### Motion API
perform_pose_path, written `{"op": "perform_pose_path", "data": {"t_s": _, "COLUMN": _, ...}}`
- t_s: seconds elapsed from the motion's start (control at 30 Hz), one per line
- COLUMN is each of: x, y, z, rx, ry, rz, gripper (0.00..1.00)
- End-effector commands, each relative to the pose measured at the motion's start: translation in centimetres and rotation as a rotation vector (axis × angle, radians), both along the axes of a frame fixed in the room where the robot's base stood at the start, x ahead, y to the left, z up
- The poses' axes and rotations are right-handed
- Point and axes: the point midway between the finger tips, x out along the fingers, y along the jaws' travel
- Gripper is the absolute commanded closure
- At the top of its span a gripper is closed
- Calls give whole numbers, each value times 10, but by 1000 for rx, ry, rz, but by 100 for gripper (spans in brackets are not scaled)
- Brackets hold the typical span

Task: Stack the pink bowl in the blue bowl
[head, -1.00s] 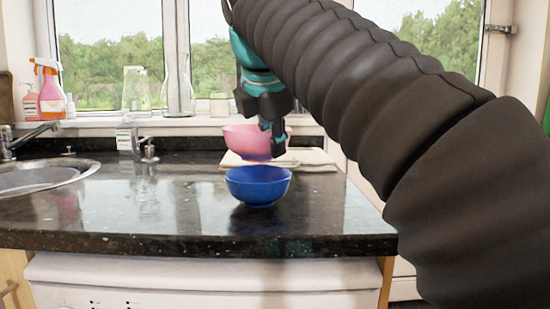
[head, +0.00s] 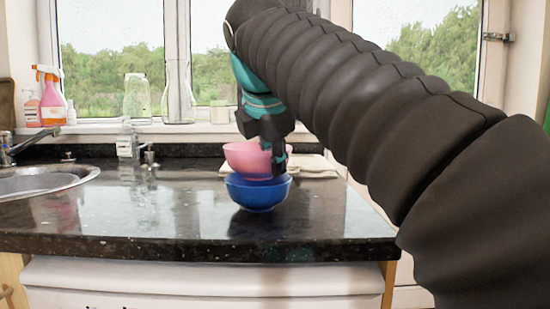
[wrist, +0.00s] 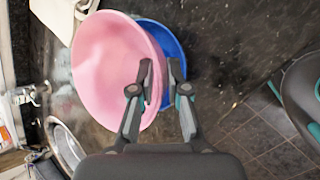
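The blue bowl (head: 258,194) stands upright on the dark granite worktop in the head view. The pink bowl (head: 248,160) is right above it, with its lower part at or just inside the blue bowl's rim; I cannot tell whether they touch. My gripper (head: 279,166) is shut on the right side of the pink bowl's rim. In the wrist view the fingers (wrist: 157,88) pinch the rim of the pink bowl (wrist: 105,65), which covers most of the blue bowl (wrist: 168,45). The pink bowl sits a little off to the left of the blue one.
A folded pale cloth (head: 312,166) lies behind the bowls. A sink (head: 40,180) and tap are at the left. Spray bottle (head: 52,97) and glass jars stand on the windowsill. The worktop (head: 130,215) left of the bowls is clear; its front edge is near.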

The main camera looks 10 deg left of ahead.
Motion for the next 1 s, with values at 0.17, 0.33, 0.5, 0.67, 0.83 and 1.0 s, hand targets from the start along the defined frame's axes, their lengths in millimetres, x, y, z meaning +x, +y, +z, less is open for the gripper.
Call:
{"op": "perform_pose_path", "data": {"t_s": 0.17, "x": 0, "y": 0, "z": 0, "rx": 0, "ry": 0, "rz": 0, "gripper": 61}}
{"op": "perform_pose_path", "data": {"t_s": 0.33, "x": 0, "y": 0, "z": 0, "rx": -1, "ry": 0, "rz": 1, "gripper": 61}}
{"op": "perform_pose_path", "data": {"t_s": 0.5, "x": 0, "y": 1, "z": 9, "rx": 0, "ry": -1, "rz": 1, "gripper": 61}}
{"op": "perform_pose_path", "data": {"t_s": 0.67, "x": -11, "y": 0, "z": 32, "rx": 2, "ry": -2, "rz": 4, "gripper": 61}}
{"op": "perform_pose_path", "data": {"t_s": 0.83, "x": -32, "y": -2, "z": 61, "rx": 2, "ry": -2, "rz": 3, "gripper": 61}}
{"op": "perform_pose_path", "data": {"t_s": 1.0, "x": -52, "y": -4, "z": 87, "rx": 1, "ry": -2, "rz": 3, "gripper": 61}}
